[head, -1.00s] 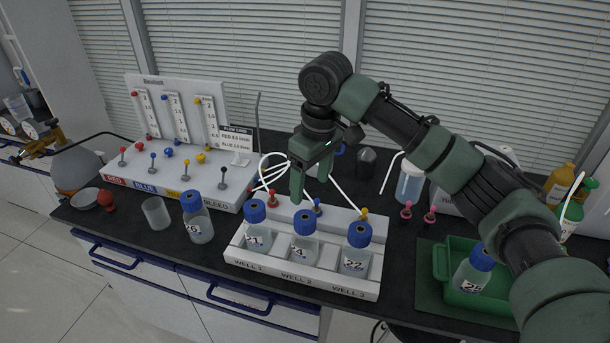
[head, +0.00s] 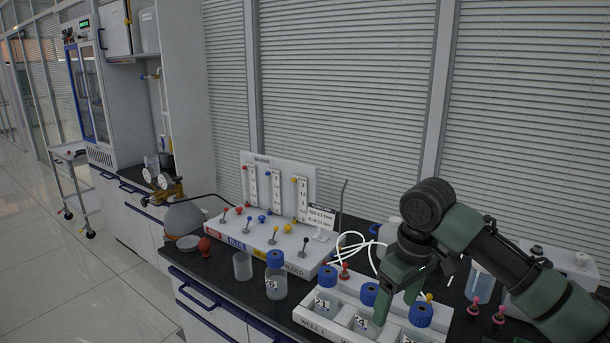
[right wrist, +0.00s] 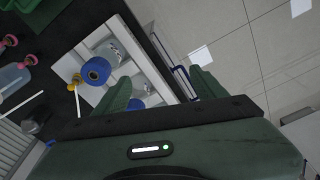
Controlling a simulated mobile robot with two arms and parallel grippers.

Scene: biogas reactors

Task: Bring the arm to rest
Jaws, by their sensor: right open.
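My right arm enters from the right in the head view. Its green gripper (head: 397,300) hangs pointing down over the white well rack (head: 311,321), in front of the bottles in the middle and right wells. In the right wrist view the two fingers (right wrist: 162,85) stand wide apart with nothing held between them. A blue-capped bottle (right wrist: 97,70) sits in the rack to their left; a second blue cap (right wrist: 135,103) shows beside the left finger, partly hidden. My left gripper is not in view.
The flow-control panel (head: 262,245) stands left of the rack. Pink-topped items (head: 473,307) are right of the rack.

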